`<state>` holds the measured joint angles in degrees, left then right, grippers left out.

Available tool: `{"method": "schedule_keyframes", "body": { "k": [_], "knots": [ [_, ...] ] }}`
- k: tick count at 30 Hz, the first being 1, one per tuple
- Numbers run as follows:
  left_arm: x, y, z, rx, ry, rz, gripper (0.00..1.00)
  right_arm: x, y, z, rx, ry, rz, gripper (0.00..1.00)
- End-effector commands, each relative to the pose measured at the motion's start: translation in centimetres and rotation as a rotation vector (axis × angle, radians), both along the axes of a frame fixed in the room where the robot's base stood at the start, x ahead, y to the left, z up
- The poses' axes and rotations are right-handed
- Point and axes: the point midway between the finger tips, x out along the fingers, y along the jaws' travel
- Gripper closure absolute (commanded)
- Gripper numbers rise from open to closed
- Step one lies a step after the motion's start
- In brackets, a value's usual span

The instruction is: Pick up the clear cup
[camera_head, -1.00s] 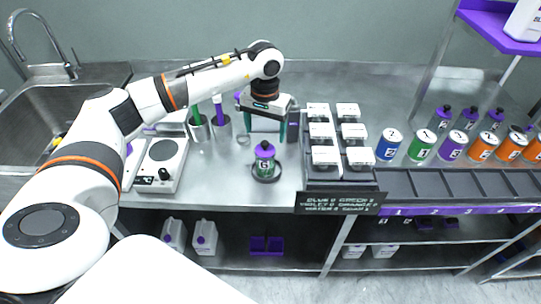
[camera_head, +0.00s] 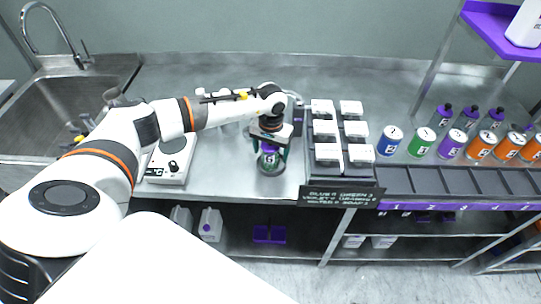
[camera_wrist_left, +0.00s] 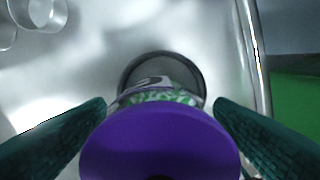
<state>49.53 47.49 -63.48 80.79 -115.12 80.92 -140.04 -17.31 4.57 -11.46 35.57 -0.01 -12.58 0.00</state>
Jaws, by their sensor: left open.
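A bottle with a purple cap (camera_wrist_left: 160,140) and a green-and-white label stands upright in a dark round dish (camera_wrist_left: 126,72). The bottle also shows in the head view (camera_head: 268,161). My left gripper (camera_head: 269,152) is above it, pointing down. In the left wrist view my left gripper (camera_wrist_left: 160,103) is open, its teal fingers on either side of the cap, with no clear contact. Two shiny or clear cups, one of them here (camera_wrist_left: 44,13), are cut off at the top left. I cannot tell which is the clear cup. My right gripper is out of view.
A black rack of white-topped boxes (camera_head: 326,152) stands close to the right of the left gripper. A white scale (camera_head: 168,160) is to the left, with the sink (camera_head: 75,100) beyond. Several numbered cans (camera_head: 390,141) stand further right. The counter's front edge is near.

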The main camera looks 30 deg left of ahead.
Motion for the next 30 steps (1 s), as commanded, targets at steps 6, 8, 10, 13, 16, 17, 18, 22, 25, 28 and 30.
{"method": "schedule_keyframes", "body": {
  "k": [6, 8, 10, 13, 16, 17, 18, 22, 25, 28, 30],
  "knots": [
    [0.0, 0.0, 0.0, 0.0, 0.0, 0.0, 0.54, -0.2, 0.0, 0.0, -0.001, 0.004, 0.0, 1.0],
    [0.0, 0.0, 0.1, 0.0, 0.0, 0.0, 0.64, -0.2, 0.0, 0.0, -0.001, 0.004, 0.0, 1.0],
    [0.0, 0.0, 0.1, 0.0, 0.0, 0.0, 0.75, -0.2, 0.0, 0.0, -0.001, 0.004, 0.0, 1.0],
    [0.0, 0.0, 0.1, -0.001, -0.001, 0.001, 0.77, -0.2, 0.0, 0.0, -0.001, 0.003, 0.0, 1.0],
    [0.0, 0.0, 0.1, -0.001, -0.001, 0.001, 0.77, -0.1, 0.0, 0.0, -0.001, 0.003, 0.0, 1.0],
    [0.1, 0.0, 0.2, -0.001, -0.001, 0.001, 0.77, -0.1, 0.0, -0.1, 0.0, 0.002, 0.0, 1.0],
    [0.1, 0.0, 0.3, -0.001, -0.002, 0.001, 0.77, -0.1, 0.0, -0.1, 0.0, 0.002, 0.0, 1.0],
    [0.2, 0.1, 1.7, -0.001, -0.005, 0.0, 0.77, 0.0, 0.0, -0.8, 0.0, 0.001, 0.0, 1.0],
    [0.2, 0.1, 3.6, -0.001, -0.006, 0.0, 0.77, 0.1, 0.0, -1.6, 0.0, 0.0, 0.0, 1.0],
    [0.1, 0.0, 5.6, 0.0, -0.006, -0.001, 0.77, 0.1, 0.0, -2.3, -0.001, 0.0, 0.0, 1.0],
    [0.1, 0.0, 7.0, 0.0, -0.006, 0.0, 0.77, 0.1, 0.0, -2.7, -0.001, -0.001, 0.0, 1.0]
  ]
}}
